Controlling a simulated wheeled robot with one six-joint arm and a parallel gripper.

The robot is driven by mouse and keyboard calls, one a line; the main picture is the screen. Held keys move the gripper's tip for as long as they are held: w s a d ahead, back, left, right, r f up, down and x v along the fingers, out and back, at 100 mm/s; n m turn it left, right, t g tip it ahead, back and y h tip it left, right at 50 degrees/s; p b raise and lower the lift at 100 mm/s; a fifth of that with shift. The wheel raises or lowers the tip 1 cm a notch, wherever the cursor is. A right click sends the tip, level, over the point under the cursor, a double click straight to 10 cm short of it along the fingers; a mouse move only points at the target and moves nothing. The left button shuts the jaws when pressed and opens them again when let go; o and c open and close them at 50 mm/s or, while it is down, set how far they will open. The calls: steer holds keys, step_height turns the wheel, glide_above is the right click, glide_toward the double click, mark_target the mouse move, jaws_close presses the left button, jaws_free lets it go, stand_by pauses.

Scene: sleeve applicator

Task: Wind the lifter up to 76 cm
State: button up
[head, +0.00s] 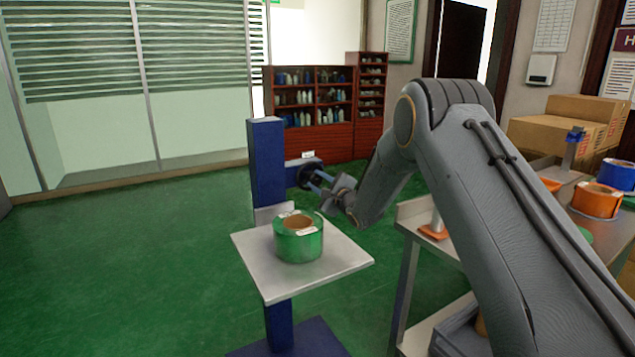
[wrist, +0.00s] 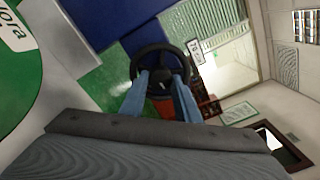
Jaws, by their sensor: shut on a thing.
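The lifter is a blue column (head: 267,165) on a blue base, with a grey square platform (head: 335,262) partway up. A dark handwheel (head: 304,174) sits on the column's right side; it also shows as a black ring in the wrist view (wrist: 136,58). My gripper (head: 318,181) reaches it from the right, its blue fingers shut on the handwheel around its middle (wrist: 163,78). A small white plate (head: 307,155) is beside the wheel; I cannot read its figures. A green roll (head: 300,245) with pale labels stands on the platform.
A workbench (head: 405,225) on the right holds orange and blue rolls (head: 596,201), with cardboard boxes (head: 560,130) behind. A red-brown shelf (head: 310,105) stands at the back wall. The green floor left of the lifter is clear.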

steer(key=shift+f, duration=0.2)
stand_by(0.4)
steer(key=o, duration=1)
steer(key=shift+r, duration=0.15)
steer(key=shift+o, duration=0.2)
steer(key=shift+s, duration=0.1)
steer(key=v, duration=0.7)
steer(key=shift+s+d, duration=0.15)
steer(key=shift+s, duration=0.15)
